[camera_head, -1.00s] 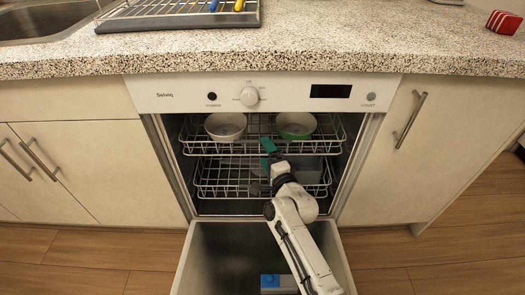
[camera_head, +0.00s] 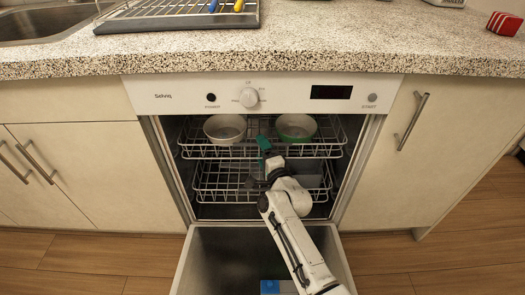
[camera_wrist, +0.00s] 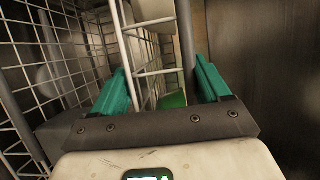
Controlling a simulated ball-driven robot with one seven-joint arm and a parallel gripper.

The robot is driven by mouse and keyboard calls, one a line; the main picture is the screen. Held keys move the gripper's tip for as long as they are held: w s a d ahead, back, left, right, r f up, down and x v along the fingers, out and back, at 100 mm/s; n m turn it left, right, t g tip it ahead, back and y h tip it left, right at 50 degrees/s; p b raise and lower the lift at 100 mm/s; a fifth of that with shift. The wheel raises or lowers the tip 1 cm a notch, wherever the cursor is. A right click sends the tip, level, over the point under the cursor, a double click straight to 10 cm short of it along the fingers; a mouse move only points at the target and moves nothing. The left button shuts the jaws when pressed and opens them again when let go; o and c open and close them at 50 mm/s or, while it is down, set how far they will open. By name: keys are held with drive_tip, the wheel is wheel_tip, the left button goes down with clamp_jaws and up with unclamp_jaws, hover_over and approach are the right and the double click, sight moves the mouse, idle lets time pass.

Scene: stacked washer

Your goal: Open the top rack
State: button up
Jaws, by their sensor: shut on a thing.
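The dishwasher's top rack (camera_head: 215,154) is a wire basket inside the open machine, holding a whitish bowl (camera_head: 224,128) and a green bowl (camera_head: 296,126). My gripper (camera_head: 263,147) is at the middle of the rack's front, with its green fingers against the wires. In the wrist view my gripper (camera_wrist: 163,82) has one green finger on each side of rack wires (camera_wrist: 148,75), shut on the rack. The exact contact is hard to see.
The lower rack (camera_head: 225,192) sits inside beneath the top rack. The dishwasher door (camera_head: 205,262) is folded down in front, with a blue-and-white item (camera_head: 270,287) on it. Cabinets flank the opening, and a counter (camera_head: 330,40) runs above.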

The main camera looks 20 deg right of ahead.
drive_tip(key=shift+w+r, duration=0.1)
drive_tip(key=shift+r, duration=0.2)
drive_tip(key=c, duration=0.7)
drive_tip(key=shift+o, duration=0.2)
drive_tip(key=s+a+p, duration=0.4)
drive_tip(key=s+p, duration=0.1)
drive_tip(key=s, duration=0.7)
drive_tip(key=s+a+p, duration=0.4)
drive_tip(key=s+p, duration=0.2)
drive_tip(key=s, duration=0.7)
drive_tip(key=s+a+p, duration=0.4)
drive_tip(key=s+p, duration=0.2)
drive_tip(key=s, duration=0.7)
drive_tip(key=shift+s+a, duration=0.25)
drive_tip(key=shift+a, duration=0.05)
drive_tip(key=shift+r, duration=0.1)
drive_tip(key=o, duration=1.1)
drive_tip(key=shift+o, duration=1)
drive_tip(key=shift+s, duration=0.1)
